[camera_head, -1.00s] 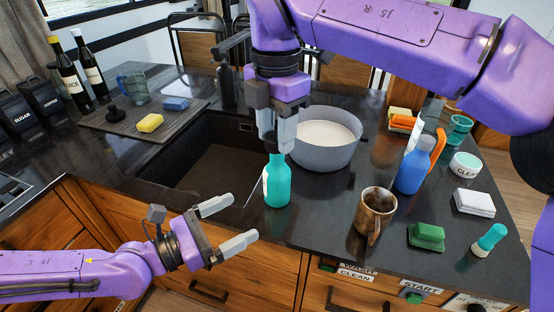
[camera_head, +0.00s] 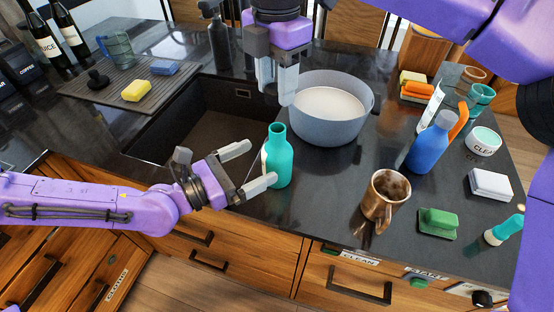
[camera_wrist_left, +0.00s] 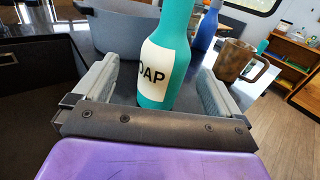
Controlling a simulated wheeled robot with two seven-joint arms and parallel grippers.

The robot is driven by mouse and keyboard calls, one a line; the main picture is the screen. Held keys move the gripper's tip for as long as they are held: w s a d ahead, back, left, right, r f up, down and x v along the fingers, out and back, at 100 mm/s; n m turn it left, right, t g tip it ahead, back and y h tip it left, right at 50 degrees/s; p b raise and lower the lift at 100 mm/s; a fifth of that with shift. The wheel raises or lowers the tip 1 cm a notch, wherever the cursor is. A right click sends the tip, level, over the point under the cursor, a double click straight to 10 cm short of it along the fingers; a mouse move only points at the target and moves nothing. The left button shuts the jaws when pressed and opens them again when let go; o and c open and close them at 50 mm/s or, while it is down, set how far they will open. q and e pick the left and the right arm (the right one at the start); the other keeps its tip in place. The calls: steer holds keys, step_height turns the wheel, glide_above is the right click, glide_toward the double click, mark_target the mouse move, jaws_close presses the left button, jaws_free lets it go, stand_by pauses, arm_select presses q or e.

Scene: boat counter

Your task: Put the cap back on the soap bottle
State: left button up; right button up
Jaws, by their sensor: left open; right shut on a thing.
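The teal soap bottle (camera_head: 280,165) stands upright on the dark counter near the sink's right edge, its neck top uncovered. It also shows in the left wrist view (camera_wrist_left: 158,85), with its white label facing me. My left gripper (camera_head: 257,165) is open, its fingertips at the bottle's left side; in the wrist view the bottle stands between the finger lines. My right gripper (camera_head: 276,95) is above the bottle, pointing down, apart from its neck. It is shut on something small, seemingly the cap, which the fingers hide.
A grey pot (camera_head: 333,128) stands right behind the bottle. A copper mug (camera_head: 383,197) and a blue bottle (camera_head: 424,152) are farther right. The sink (camera_head: 205,130) lies to the left, with a mat (camera_head: 115,92) beyond it.

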mark_target(282, 151)
arm_select(q)
steer(key=x, duration=0.6)
steer(key=shift+s+d+r, duration=0.1)
steer(key=shift+d+r, duration=0.1)
steer(key=shift+d, duration=0.35)
arm_select(e)
steer(key=shift+s+r, duration=0.25)
steer(key=shift+s, duration=0.2)
arm_select(q)
steer(key=shift+w+d, duration=0.25)
steer(key=shift+w, duration=0.05)
arm_select(e)
steer(key=shift+w, duration=0.15)
arm_select(q)
steer(key=shift+s, duration=0.1)
arm_select(e)
steer(key=shift+s, duration=0.2)
arm_select(q)
steer(key=shift+s, duration=0.1)
steer(key=shift+c, duration=0.8)
steer(key=c, duration=1.4)
steer(key=shift+o, duration=0.2)
arm_select(e)
steer(key=shift+w+d+f, duration=0.1)
steer(key=shift+f, duration=2.4)
steer(key=shift+f, duration=0.9)
